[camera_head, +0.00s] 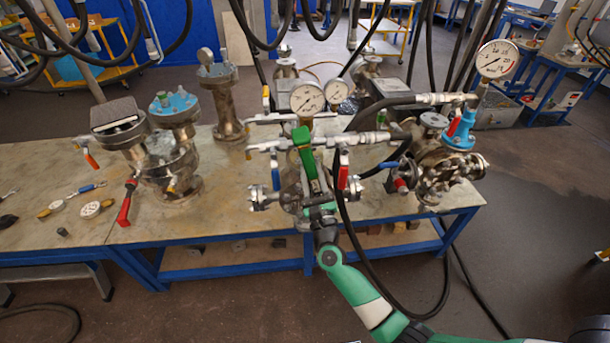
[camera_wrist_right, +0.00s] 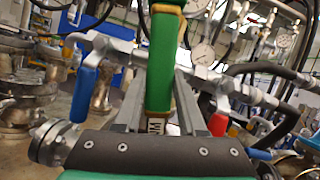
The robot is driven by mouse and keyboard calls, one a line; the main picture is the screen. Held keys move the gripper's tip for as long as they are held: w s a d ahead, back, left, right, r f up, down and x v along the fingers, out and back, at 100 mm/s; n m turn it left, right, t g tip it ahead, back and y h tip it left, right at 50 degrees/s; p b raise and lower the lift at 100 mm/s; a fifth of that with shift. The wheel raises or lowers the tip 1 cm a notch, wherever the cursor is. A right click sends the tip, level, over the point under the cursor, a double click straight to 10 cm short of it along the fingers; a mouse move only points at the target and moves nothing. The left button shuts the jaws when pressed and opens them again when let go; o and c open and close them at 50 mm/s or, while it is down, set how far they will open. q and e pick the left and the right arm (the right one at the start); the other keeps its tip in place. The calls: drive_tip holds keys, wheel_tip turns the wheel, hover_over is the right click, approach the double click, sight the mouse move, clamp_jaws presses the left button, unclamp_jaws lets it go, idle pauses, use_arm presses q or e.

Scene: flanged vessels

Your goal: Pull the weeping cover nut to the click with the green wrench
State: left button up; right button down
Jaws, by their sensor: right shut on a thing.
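The green wrench (camera_head: 304,146) stands over the middle flanged vessel (camera_head: 289,192) on the bench. Its green handle fills the centre of the right wrist view (camera_wrist_right: 163,62). My right gripper (camera_head: 314,190) reaches up from the front; in the right wrist view (camera_wrist_right: 160,95) its two fingers lie on either side of the handle, shut on it. The wrench's head and any nut under it are too small or hidden to make out, so I cannot tell whether it is seated. No weeping nut can be singled out. My left gripper is not in view.
A blue-flanged vessel (camera_head: 459,138) stands right, another vessel (camera_head: 168,165) left. A black hose (camera_head: 345,225) hangs close beside my right arm. The bench (camera_head: 235,206) has bare room left of the middle vessel.

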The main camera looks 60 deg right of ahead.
drive_tip(key=s+a+m+g+h, duration=0.1)
drive_tip(key=s+m+g+h, duration=0.1)
drive_tip(key=s+m, duration=0.4)
drive_tip(key=shift+s+a+r, duration=0.2)
drive_tip(key=shift+r, duration=0.05)
idle(0.3)
